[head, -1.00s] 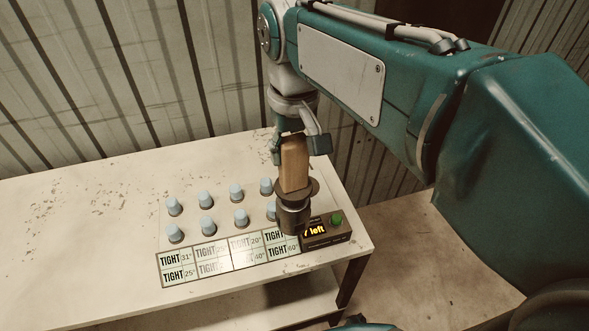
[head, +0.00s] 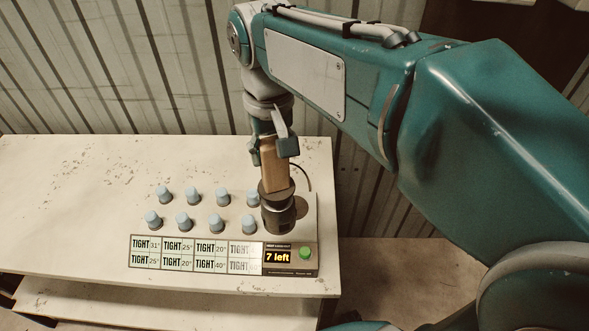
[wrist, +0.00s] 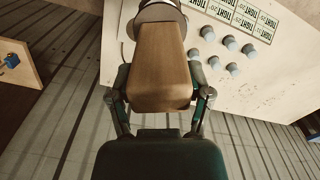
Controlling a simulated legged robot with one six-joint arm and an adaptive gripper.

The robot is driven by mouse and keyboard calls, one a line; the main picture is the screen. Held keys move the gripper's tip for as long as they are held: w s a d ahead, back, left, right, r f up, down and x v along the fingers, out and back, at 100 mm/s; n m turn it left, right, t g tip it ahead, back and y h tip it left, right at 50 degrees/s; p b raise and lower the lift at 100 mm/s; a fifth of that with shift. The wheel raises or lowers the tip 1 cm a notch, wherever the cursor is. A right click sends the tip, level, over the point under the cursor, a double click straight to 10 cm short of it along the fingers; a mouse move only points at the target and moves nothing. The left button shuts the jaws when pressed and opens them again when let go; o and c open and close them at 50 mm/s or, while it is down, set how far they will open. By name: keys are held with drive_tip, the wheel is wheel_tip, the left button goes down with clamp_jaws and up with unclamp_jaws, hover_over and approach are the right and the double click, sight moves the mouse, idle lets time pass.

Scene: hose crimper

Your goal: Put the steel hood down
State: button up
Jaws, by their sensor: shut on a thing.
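The steel hood (head: 279,212) is a dark metal cylinder with a flange and a wooden block handle (head: 273,168). My gripper (head: 271,149) is shut on the handle from above and holds the hood upright. The hood is over the right end of the panel, beside the front row of blue-grey caps and just behind the display. Whether its lower rim touches the panel cannot be told. In the wrist view the handle (wrist: 160,65) fills the middle between the fingers, and only part of the steel flange (wrist: 160,12) shows at the top.
Several blue-grey caps (head: 184,222) stand in two rows behind the "TIGHT" labels (head: 195,254). The display (head: 278,257) reads "7 left", with a green button (head: 305,252) beside it. A brown round patch (head: 301,208) lies right of the hood. The white table (head: 70,200) is clear at left.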

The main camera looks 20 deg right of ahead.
drive_tip(key=w+d+f, duration=0.6)
drive_tip(key=w+f, duration=0.5)
drive_tip(key=f, duration=0.1)
drive_tip(key=shift+f, duration=0.2)
drive_tip(key=o, duration=1.3)
drive_tip(key=shift+a+f, duration=0.1)
drive_tip(key=shift+a, duration=0.2)
drive_tip(key=shift+o, duration=0.2)
wheel_tip(320, 180, up, 12)
drive_tip(key=s+f+t, duration=0.2)
drive_tip(key=s, duration=0.8)
drive_tip(key=s+f+m+t, duration=0.1)
drive_tip(key=s+f+t, duration=0.1)
drive_tip(key=s, duration=0.9)
drive_tip(key=shift+d+f+t, duration=0.2)
drive_tip(key=shift+f+t, duration=0.2)
drive_tip(key=shift+t, duration=0.4)
